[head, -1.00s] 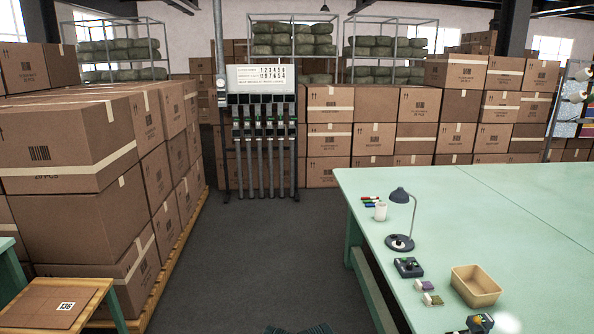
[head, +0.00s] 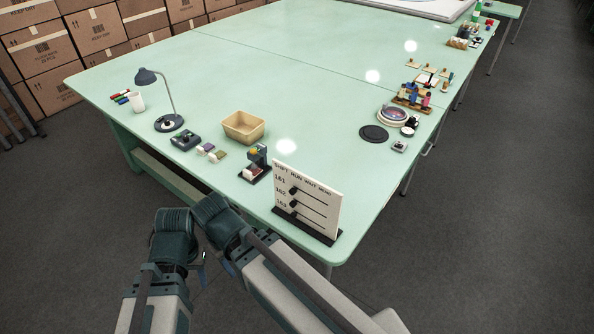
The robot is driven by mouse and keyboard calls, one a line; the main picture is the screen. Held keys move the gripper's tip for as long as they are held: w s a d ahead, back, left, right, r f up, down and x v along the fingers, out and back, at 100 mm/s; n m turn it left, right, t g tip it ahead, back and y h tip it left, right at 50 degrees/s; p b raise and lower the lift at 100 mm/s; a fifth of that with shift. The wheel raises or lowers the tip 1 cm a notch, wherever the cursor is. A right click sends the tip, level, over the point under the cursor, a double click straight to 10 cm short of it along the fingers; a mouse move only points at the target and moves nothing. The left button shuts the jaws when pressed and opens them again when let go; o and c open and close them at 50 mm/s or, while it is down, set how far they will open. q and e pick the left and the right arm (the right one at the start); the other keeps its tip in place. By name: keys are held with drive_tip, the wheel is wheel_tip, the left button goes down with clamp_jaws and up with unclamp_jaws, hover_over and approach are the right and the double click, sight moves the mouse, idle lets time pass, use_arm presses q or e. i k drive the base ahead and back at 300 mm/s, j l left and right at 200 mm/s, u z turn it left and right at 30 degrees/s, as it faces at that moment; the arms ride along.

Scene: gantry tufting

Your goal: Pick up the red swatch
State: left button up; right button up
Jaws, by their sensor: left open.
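A small red patch (head: 252,172) shows on a dark little stand near the table's front edge. It may be the red swatch, but it is too small to be sure. A purple swatch (head: 206,148) and an olive swatch (head: 218,156) lie left of it. My left gripper (head: 203,264) is partly in view below the table's front edge, open and apart from the swatches. Its fingertips are mostly hidden by my arm links. My right arm crosses the bottom centre, and its gripper cannot be made out.
A white board with sliders (head: 308,199) stands upright right of the dark stand. A tan bin (head: 243,126), desk lamp (head: 169,121) and dark box (head: 186,138) stand behind and left. The green table (head: 320,85) is bare in its middle. Cartons (head: 95,30) line the back left.

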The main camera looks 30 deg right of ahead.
sight(251, 173)
drive_tip(key=z, duration=0.6)
drive_tip(key=j+z, duration=0.15)
drive_tip(key=z, duration=0.3)
drive_tip(key=i+j+z, duration=0.1)
drive_tip(key=j+z, duration=0.15)
drive_tip(key=z, duration=0.2)
drive_tip(key=j+z, duration=0.25)
drive_tip(key=j, duration=0.45)
drive_tip(key=j+z, duration=0.25)
drive_tip(key=j, duration=0.95)
drive_tip(key=k, duration=0.05)
